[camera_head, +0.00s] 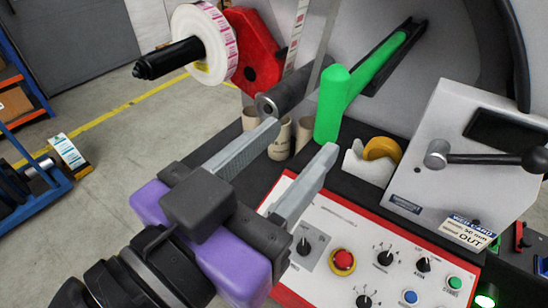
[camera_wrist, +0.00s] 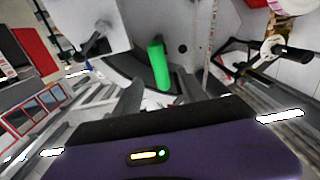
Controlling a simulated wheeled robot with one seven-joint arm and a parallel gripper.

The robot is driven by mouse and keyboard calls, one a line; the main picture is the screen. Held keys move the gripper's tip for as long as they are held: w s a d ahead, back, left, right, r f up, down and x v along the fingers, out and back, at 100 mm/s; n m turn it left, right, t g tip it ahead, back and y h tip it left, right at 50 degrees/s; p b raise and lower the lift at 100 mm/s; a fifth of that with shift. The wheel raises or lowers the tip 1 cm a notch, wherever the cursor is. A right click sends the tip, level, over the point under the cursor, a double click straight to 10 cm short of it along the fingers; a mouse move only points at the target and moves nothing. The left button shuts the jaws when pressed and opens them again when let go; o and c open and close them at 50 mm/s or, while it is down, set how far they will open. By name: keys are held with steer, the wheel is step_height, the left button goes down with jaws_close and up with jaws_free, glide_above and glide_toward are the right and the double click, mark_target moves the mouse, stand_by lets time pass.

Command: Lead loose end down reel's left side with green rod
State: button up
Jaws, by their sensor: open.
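The green rod (camera_head: 332,106) has a thick upright handle and a thinner shaft that slants up and right into a black channel (camera_head: 392,58). My gripper (camera_head: 300,138) is open and empty, its fingers pointing towards the handle. In the wrist view the green rod (camera_wrist: 159,66) shows beyond and between the fingers; I see no contact. The label reel (camera_head: 207,42), white with pink print, sits on a black spindle at the upper left. A narrow printed strip (camera_head: 297,38) runs down right of the red bracket; I cannot tell where its loose end lies.
A red bracket (camera_head: 255,50) and a grey roller (camera_head: 281,94) stand near the reel. Cardboard cores (camera_head: 280,140) and a yellow tape roll (camera_head: 381,149) sit by the rod.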

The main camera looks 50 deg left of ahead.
mark_target(328, 91)
steer(key=shift+x, duration=4.3)
steer(key=shift+w, duration=0.1)
jaws_close()
steer(key=shift+r, duration=0.15)
steer(key=shift+r+p, duration=1.25)
steer(key=shift+r, duration=0.15)
steer(key=shift+r, duration=0.1)
